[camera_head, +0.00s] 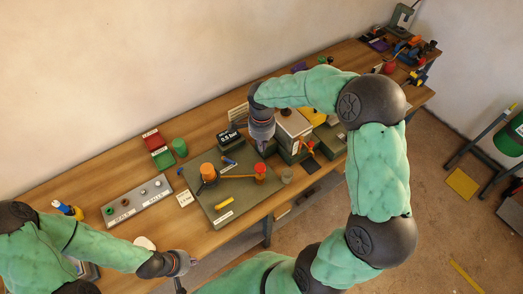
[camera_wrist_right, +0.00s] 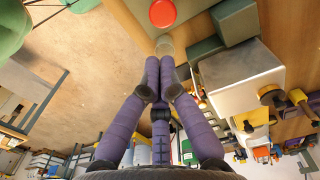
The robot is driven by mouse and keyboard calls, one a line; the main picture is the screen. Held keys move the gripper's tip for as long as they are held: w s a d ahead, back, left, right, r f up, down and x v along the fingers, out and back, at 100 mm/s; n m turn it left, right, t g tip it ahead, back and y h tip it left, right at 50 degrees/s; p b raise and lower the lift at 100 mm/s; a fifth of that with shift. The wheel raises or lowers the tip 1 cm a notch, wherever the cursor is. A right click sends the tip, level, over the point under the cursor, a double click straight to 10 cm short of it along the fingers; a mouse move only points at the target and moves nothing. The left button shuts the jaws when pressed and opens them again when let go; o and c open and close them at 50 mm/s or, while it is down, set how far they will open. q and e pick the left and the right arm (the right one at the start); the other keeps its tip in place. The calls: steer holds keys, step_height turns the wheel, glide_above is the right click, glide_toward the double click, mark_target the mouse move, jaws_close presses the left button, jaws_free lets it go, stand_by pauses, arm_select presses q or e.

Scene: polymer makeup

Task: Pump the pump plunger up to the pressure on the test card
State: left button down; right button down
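A dark green base plate (camera_head: 237,208) on the bench carries an orange cylinder (camera_head: 207,171) and a red-topped post (camera_head: 260,169), joined by a yellowish bar. Which part is the plunger is unclear. A black display (camera_head: 229,137) behind the plate shows a bar reading, apparently 2.5. A small white card (camera_head: 185,198) lies at the plate's left edge, its text illegible. My right gripper (camera_head: 264,146) points down behind the red-topped post; in the right wrist view its purple fingers (camera_wrist_right: 160,62) meet, holding nothing visible. A red disc (camera_wrist_right: 162,12) shows beyond them. My left gripper (camera_head: 188,264) hangs at the bench's front edge.
Grey-and-green boxes (camera_head: 293,126) crowd the right gripper's right side. A grey button panel (camera_head: 138,203), a green cylinder (camera_head: 180,147) and red and green blocks (camera_head: 162,158) stand to the left.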

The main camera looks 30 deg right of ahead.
mark_target(261, 168)
step_height(261, 168, down, 12)
steer(key=shift+s+a+f+p, duration=0.1)
steer(key=shift+f+p, duration=0.1)
steer(key=shift+p, duration=0.2)
arm_select(q)
steer(key=shift+r, duration=0.4)
steer(key=shift+f, duration=0.1)
arm_select(e)
steer(key=shift+f, duration=0.1)
